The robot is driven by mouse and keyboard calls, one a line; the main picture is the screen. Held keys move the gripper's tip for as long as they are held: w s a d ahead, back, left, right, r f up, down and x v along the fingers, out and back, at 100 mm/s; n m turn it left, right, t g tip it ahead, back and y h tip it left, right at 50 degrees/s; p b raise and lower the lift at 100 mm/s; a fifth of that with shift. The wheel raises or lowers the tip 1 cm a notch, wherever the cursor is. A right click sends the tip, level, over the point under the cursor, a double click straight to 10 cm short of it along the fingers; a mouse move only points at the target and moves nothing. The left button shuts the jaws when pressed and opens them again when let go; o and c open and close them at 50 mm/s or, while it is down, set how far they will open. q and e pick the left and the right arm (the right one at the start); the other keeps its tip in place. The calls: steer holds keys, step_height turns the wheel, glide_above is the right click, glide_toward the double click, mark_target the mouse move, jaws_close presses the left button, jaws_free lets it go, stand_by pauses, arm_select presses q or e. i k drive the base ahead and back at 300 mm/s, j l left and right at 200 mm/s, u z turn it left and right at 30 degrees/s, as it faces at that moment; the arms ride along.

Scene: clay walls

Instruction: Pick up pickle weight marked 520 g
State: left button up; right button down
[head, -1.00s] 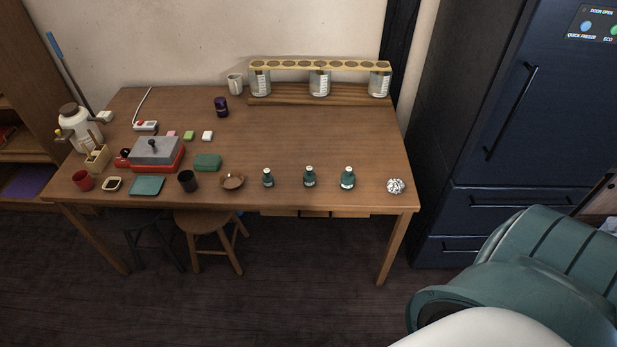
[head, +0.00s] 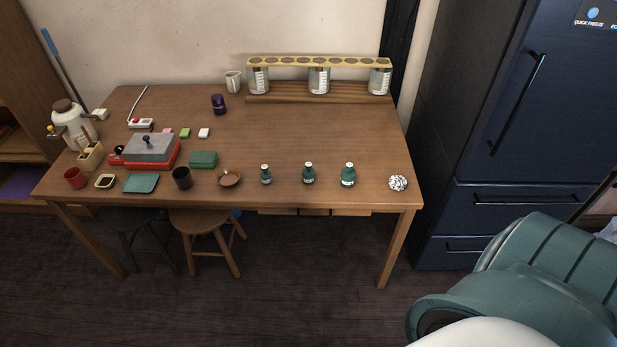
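Three dark green, bottle-shaped pieces with pale tops and labels stand upright in a row near the table's front edge. They look like the weights: a small left one (head: 266,175), a middle one (head: 308,174) and a slightly larger right one (head: 348,175). Their markings are too small to read, so I cannot tell which is 520 g. Neither gripper is in view; only a green and white part of my own arm shows at the lower right.
The wooden table (head: 300,130) carries a crumpled silver ball (head: 398,183), a brown bowl (head: 229,178), a dark cup (head: 182,178) and a red-based grey device (head: 150,150). A rack with jars (head: 319,80) stands behind. Stools (head: 205,225) are under the front edge. A dark fridge (head: 500,130) stands right.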

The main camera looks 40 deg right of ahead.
mark_target(307, 174)
steer(key=z, duration=1.7)
steer(key=i+l, duration=0.55)
steer(key=i, duration=0.25)
